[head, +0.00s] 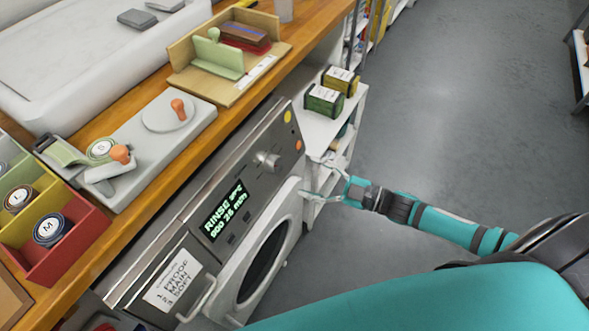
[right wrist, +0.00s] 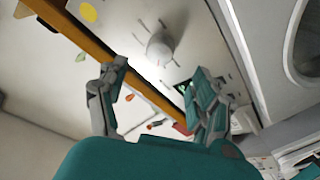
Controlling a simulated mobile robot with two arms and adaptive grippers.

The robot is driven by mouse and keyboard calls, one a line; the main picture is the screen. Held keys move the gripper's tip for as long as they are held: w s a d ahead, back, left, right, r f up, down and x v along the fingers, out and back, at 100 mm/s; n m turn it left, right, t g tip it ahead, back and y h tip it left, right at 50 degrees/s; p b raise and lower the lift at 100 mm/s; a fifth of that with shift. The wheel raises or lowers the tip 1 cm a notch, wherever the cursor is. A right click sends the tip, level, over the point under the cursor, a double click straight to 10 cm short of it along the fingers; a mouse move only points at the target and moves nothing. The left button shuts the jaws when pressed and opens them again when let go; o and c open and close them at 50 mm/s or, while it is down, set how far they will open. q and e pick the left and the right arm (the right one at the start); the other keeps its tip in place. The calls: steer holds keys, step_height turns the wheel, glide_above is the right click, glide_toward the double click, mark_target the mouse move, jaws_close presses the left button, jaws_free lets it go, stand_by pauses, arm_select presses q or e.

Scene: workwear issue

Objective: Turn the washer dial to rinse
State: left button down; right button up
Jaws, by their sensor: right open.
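The washer (head: 190,215) has a grey control panel under the wooden counter. Its dial (head: 267,160), a round silvery knob, sits toward the panel's upper right end. It also shows in the right wrist view (right wrist: 160,48), with a small reddish mark and tick lines around it. The washer display (head: 223,212) shows RINSE in green letters, with smaller figures that I cannot read surely. My right gripper (head: 322,179) is open and empty, to the right of the dial and apart from it. In the right wrist view its spread fingers (right wrist: 156,92) are below the dial. My left gripper is out of view.
The counter (head: 235,100) holds a grey box with orange knobs (head: 165,118), a wooden stamp tray (head: 215,85) and a coloured divided bin (head: 80,245). A white shelf (head: 316,137) with two small boxes stands beyond the washer. Clear grey floor lies to the right.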

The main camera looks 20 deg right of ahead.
steer(key=shift+v, duration=2)
